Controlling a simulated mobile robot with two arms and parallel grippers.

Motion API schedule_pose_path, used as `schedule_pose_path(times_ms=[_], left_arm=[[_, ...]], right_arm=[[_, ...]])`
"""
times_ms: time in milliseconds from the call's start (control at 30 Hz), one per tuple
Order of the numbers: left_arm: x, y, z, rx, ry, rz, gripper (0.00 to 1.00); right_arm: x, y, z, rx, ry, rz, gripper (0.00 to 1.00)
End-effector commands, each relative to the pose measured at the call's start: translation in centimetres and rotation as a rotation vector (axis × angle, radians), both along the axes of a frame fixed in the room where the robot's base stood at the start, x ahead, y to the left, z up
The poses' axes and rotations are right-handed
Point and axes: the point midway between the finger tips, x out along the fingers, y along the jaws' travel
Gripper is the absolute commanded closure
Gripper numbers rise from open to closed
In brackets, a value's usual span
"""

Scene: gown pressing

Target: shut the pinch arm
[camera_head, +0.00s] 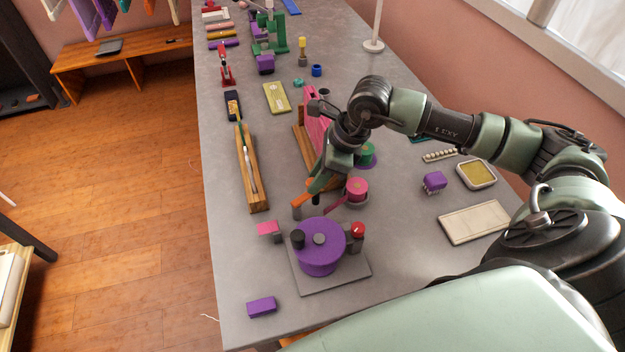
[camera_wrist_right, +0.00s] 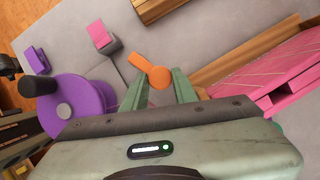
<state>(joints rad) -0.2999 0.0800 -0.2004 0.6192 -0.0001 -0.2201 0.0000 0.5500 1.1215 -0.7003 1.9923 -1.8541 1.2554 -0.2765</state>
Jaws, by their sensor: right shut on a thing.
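An orange lever (camera_head: 302,199), which looks like the pinch arm, stands just behind the purple drum (camera_head: 319,262). Its near end is by a small grey post (camera_head: 296,212). My right gripper (camera_head: 316,186) is shut on the lever's far end. In the right wrist view the lever's round orange end (camera_wrist_right: 160,77) sits between the two green fingertips (camera_wrist_right: 160,87), and its narrow part points up and left. Whether the lever touches the drum or the pink strip (camera_head: 336,204) cannot be told. My left gripper is not in view.
The drum stands on a grey plate (camera_head: 345,278) with a red knob (camera_head: 357,230). A pink spool (camera_head: 357,188) and a wooden stand with a pink board (camera_head: 315,115) are close to my right gripper.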

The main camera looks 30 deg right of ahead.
Motion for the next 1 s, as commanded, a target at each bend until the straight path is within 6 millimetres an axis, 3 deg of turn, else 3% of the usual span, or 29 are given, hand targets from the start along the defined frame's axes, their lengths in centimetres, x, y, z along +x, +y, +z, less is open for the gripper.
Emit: schedule_pose_path(times_ms=[100, 400, 833, 867, 900, 933, 1000], left_arm=[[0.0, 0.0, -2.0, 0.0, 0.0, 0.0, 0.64], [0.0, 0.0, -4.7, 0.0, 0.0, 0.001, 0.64], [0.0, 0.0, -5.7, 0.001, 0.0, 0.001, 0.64], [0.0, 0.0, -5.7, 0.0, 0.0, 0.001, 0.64], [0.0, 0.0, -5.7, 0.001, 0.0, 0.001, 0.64], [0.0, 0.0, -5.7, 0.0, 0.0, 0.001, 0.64], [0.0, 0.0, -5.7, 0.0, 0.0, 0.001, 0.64]], right_arm=[[-0.6, 0.0, -0.6, -0.003, -0.003, -0.098, 1.0], [-1.7, 0.2, -0.4, -0.002, -0.003, -0.305, 1.0], [-2.2, 0.3, 0.1, -0.001, 0.002, -0.404, 1.0], [-2.2, 0.3, 0.1, -0.001, 0.001, -0.403, 0.69], [-2.2, 0.3, 0.1, -0.001, 0.001, -0.403, 0.58], [-2.2, 0.3, 0.0, -0.001, 0.001, -0.403, 0.5], [-2.2, 0.3, 0.0, -0.001, 0.002, -0.401, 0.5]])
